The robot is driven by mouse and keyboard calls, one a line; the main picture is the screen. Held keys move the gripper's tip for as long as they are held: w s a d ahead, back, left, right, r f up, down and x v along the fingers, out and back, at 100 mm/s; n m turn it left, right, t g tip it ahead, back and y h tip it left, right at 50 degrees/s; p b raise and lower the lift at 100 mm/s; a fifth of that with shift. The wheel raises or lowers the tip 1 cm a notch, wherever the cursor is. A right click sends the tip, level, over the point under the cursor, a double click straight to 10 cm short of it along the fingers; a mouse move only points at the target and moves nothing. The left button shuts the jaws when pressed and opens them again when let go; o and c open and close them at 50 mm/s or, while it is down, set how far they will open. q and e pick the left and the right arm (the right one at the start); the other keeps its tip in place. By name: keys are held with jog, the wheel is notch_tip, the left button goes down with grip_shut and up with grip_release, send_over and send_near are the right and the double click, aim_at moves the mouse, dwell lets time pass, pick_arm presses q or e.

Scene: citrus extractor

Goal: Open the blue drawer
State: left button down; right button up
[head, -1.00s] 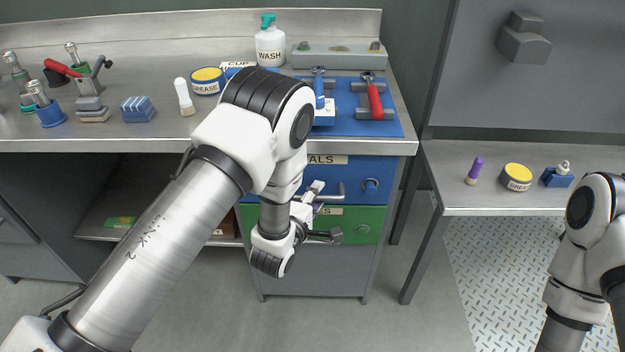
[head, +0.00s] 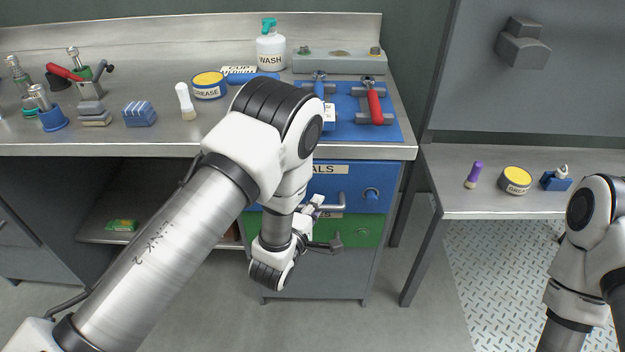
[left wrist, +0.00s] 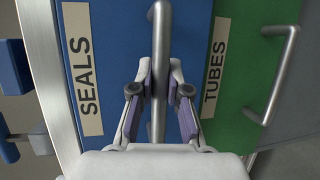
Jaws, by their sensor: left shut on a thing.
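The blue drawer (head: 350,184) with the SEALS label is under the bench, above the green drawer (head: 369,231). My left gripper (head: 316,205) is at its handle, partly hidden by my left arm. In the left wrist view the blue front (left wrist: 187,25) and its grey bar handle (left wrist: 161,40) show close up. My left gripper (left wrist: 160,105) is shut on that handle, one purple-padded finger on each side. The gap behind the blue front is hard to judge. My right gripper is out of view.
The green drawer's bar handle (left wrist: 283,75) is beside the gripper. The bench top (head: 150,135) above holds a blue mat (head: 345,128), tools, a grease tin (head: 209,92) and a WASH bottle (head: 270,50). A side table (head: 450,195) stands right. The floor before the drawers is clear.

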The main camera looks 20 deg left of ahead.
pick_arm(q)
jog(key=shift+s+d+p, duration=0.15)
jog(key=shift+s+p, duration=0.1)
jog(key=shift+s, duration=0.25)
jog(key=shift+s+d+p, duration=0.15)
jog(key=shift+s+p, duration=0.05)
jog(key=shift+s, duration=0.3)
jog(key=c, duration=1.1)
grip_release()
